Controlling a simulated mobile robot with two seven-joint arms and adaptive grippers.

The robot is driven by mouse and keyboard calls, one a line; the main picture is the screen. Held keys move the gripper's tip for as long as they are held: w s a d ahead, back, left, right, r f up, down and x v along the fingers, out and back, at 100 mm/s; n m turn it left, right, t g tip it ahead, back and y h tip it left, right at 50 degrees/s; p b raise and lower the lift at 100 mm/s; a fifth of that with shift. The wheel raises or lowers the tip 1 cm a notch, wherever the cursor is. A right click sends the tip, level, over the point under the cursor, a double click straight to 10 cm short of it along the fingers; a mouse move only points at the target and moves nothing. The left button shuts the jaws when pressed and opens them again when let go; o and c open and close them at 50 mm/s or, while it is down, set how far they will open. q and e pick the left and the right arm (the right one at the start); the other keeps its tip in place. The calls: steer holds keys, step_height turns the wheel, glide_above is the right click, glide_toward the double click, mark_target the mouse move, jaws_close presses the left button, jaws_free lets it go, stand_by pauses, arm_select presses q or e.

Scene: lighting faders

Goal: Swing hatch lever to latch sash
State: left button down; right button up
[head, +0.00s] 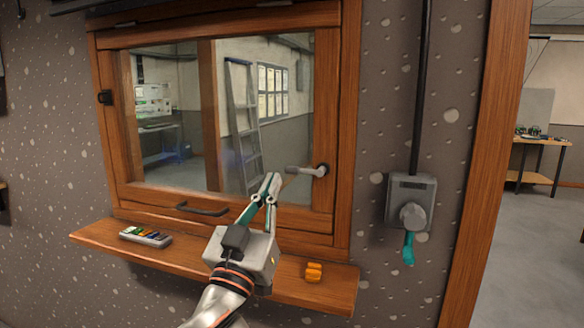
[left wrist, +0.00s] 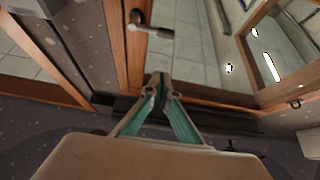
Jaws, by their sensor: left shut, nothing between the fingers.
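The hatch lever (head: 305,170) is a grey handle on a dark round pivot, on the right stile of the wooden sash (head: 326,100). It lies about level, its free end pointing left. My left gripper (head: 273,178) is in front of the sash glass, just left of the lever's free end. Its teal fingers are shut with nothing between them. In the left wrist view the lever (left wrist: 152,29) shows ahead of the fingertips (left wrist: 159,82), with a visible gap. The sash looks closed in its frame. My right gripper is not in view.
A dark pull handle (head: 202,210) is on the lower rail. A grey wall box (head: 411,196) with a teal part is at right.

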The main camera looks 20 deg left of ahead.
mark_target(305, 171)
arm_select(q)
steer(key=shift+s, duration=0.1)
steer(key=p+x, duration=0.2)
steer(key=x, duration=0.8)
steer(key=f, duration=0.2)
steer(key=w+f, duration=0.1)
steer(key=f, duration=0.1)
steer(key=shift+f, duration=0.1)
steer(key=shift+a+f+b, duration=0.1)
steer(key=shift+b, duration=0.2)
